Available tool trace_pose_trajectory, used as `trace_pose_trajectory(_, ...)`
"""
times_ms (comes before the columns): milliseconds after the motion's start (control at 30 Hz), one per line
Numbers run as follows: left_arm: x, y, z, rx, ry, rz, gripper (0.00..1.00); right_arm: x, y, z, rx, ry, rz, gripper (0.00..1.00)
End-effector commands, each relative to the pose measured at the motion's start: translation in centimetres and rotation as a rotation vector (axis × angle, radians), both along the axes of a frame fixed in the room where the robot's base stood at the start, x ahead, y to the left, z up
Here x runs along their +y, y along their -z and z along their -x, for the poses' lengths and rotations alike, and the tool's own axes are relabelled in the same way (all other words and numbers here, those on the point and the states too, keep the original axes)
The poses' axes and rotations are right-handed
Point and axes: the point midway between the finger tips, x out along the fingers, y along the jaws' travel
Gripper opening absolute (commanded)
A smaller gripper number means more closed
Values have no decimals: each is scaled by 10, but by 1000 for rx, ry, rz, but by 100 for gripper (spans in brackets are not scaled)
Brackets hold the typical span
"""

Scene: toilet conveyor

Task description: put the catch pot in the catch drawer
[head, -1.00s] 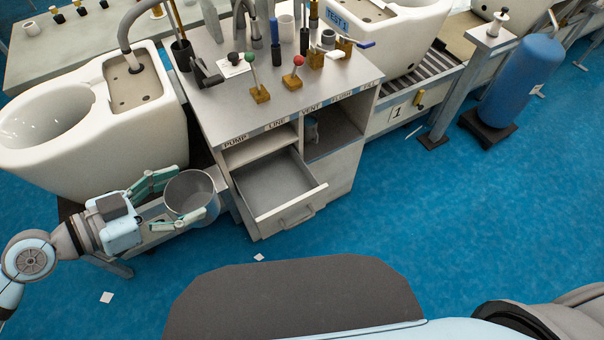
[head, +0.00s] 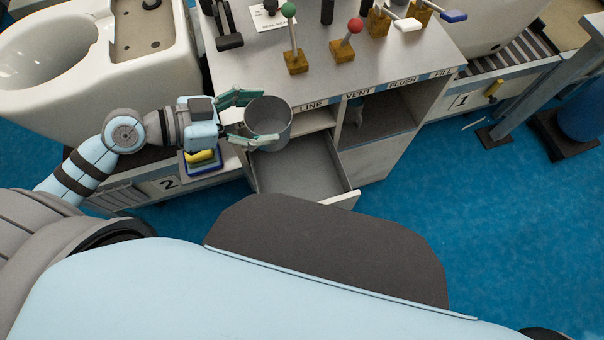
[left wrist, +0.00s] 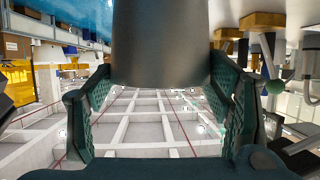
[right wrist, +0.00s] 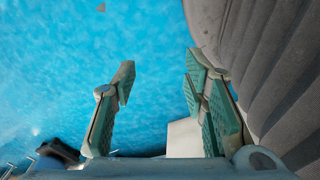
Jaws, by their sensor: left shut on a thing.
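The catch pot (head: 270,122) is a grey metal cylinder with an open top. My left gripper (head: 243,119) is shut on it, one finger on each side, and holds it upright above the back left part of the open drawer. In the left wrist view the pot (left wrist: 160,45) stands between the two fingers (left wrist: 160,100). The catch drawer (head: 300,168) is pulled out of the grey cabinet and its visible floor is empty; the pot and gripper hide its back left part. My right gripper (right wrist: 160,105) shows only in the right wrist view, open and empty over the blue floor.
The cabinet top (head: 330,65) bears levers with a green knob (head: 288,10) and a red knob (head: 355,26). An open compartment (head: 375,118) lies right of the drawer. A white toilet (head: 100,70) stands at the left.

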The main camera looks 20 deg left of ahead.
Motion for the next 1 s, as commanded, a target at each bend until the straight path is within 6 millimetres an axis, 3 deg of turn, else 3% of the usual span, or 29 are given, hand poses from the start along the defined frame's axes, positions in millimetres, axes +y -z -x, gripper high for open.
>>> trace_pose_trajectory(33,-1,64,-1,-6,-6,4,42,-1,62,0,-13,-2,1,40)
trace_pose_trajectory(100,-4,105,-6,-13,-9,5,42,-2,100,-6,-34,-7,2,40)
trace_pose_trajectory(300,-22,202,-40,12,13,17,42,-3,186,-30,-56,-9,5,40)
trace_pose_trajectory(400,-34,235,-56,31,35,25,42,-4,215,-39,-60,-6,5,40)
trace_pose_trajectory(567,-46,259,-65,47,61,29,42,-4,234,-48,-70,-2,5,40)
trace_pose_trajectory(700,-48,291,-65,53,65,30,42,5,240,-68,-108,18,-13,40)
trace_pose_trajectory(1000,-47,346,-62,51,63,30,42,19,236,-108,-164,41,-44,40)
